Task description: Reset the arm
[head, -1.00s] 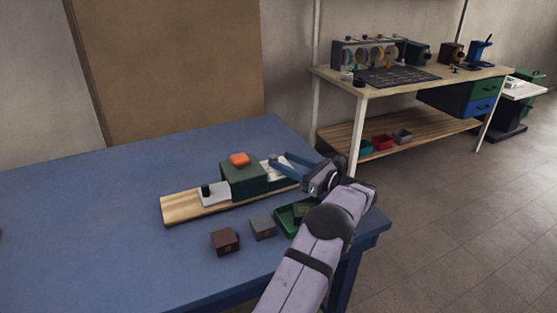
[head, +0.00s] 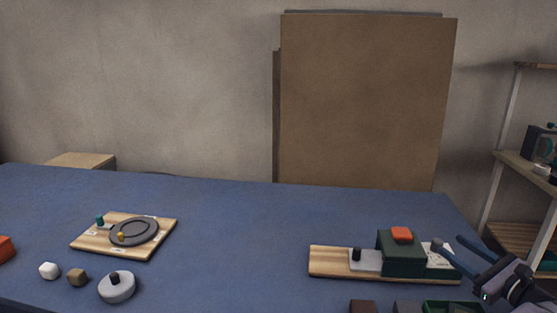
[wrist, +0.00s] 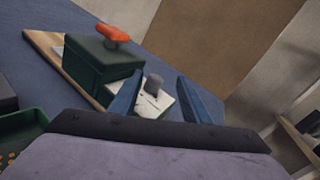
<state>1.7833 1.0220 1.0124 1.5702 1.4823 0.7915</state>
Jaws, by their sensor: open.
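My gripper (head: 448,246) is open at the right end of a wooden board (head: 326,262). In the wrist view its two blue fingers (wrist: 160,90) stand apart, with a grey knob (wrist: 153,83) showing between them. The knob stands on a white plate (wrist: 150,103); I cannot tell whether the fingers touch it. Beside it on the board is a dark green box (head: 402,258) with an orange top piece (head: 401,234). A pale plate (head: 366,262) with a black knob (head: 357,254) lies left of the box.
A green tray (wrist: 22,136) and dark blocks (head: 362,307) lie in front of the board. At left are a wooden board with a grey ring (head: 152,232), a grey disc (head: 117,290), small cubes and an orange block (head: 5,249). The blue table's middle is clear.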

